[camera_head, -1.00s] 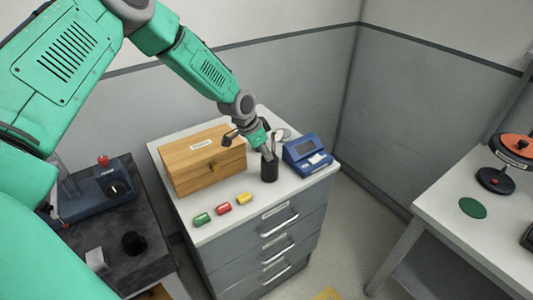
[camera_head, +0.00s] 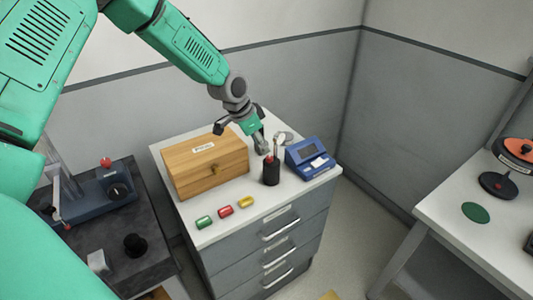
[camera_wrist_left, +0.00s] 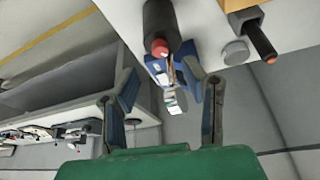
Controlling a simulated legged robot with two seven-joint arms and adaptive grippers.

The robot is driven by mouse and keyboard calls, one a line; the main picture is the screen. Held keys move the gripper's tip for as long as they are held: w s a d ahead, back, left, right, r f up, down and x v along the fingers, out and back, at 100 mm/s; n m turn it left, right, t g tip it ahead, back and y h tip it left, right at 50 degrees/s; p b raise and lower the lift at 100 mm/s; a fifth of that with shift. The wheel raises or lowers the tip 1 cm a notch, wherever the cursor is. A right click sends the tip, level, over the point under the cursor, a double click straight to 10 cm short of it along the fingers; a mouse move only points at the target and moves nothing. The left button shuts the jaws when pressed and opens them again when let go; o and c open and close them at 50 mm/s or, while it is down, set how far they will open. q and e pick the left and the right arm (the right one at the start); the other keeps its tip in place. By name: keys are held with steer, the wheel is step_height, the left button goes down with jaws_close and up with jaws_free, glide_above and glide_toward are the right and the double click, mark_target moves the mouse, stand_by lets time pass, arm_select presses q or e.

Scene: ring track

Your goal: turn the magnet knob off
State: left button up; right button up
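My right gripper is out of view.
On the cabinet (camera_head: 208,235) are a wooden box (camera_head: 185,170), a blue instrument (camera_head: 309,156) and green, red and yellow pieces (camera_head: 225,211). A black round piece (camera_head: 134,243) and a pale block (camera_head: 97,260) lie on the bench (camera_head: 150,265). A white table (camera_head: 450,220) stands right.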

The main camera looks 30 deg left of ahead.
arm_select(q)
steer(key=v, duration=0.5)
steer(key=shift+r, duration=0.25)
steer(key=shift+a, duration=0.1)
steer(key=r+g+y+b, duration=0.1)
steer(key=r+g+y, duration=0.1)
steer(key=g, duration=0.2)
glide_above(270, 157)
steer(key=f, duration=0.4)
steer(key=f+p, duration=0.1)
steer(key=f, duration=0.7)
steer(key=shift+w+a+f+p, duration=0.1)
steer(key=shift+a+p, duration=0.15)
steer(key=shift+p, duration=0.1)
steer(key=shift+d+f, duration=0.25)
steer(key=shift+f, duration=0.2)
